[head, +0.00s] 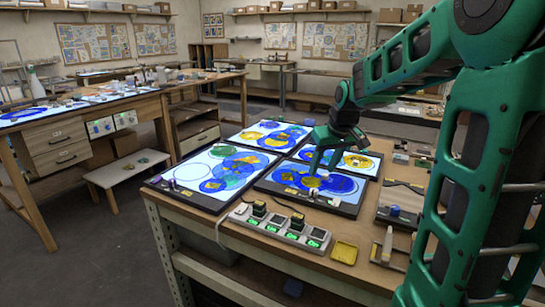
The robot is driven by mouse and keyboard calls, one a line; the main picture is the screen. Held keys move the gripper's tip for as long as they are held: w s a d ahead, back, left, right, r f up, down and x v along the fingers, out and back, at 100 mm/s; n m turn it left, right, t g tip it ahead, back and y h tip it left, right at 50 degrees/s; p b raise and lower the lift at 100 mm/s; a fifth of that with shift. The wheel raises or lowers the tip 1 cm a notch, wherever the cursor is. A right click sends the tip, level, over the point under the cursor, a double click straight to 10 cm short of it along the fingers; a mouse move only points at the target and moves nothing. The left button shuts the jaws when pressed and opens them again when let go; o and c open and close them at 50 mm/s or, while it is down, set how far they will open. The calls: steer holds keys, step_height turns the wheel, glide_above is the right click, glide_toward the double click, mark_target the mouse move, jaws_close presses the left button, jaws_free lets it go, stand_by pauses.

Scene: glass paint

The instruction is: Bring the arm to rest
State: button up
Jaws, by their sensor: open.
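My gripper (316,172) is at the end of my green arm, which reaches in from the right. It points down, low over the front right light panel (262,186), close to a yellow glass piece (312,182). The jaws are open. I cannot tell whether the fingertips touch the panel or the glass. Blue glass pieces (342,184) lie on the same panel beside the gripper. Part of the back right panel is hidden behind my gripper and wrist.
Three other lit panels with coloured glass share the workbench, including the front left one (180,172). A power strip (280,226) and a yellow tray (344,252) lie along the front edge. A white stool (126,168) and another bench (60,120) stand left. Floor between is clear.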

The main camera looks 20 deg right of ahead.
steer(key=s+a+f+m+g, duration=0.2)
steer(key=s+f, duration=0.1)
steer(key=s, duration=1.2)
steer(key=s+a+f+m+g, duration=0.2)
steer(key=s+m, duration=0.1)
steer(key=s, duration=1.3)
steer(key=shift+s+a+f+g+y, duration=0.15)
steer(key=shift+s+f+g+y, duration=0.15)
steer(key=shift+f, duration=0.1)
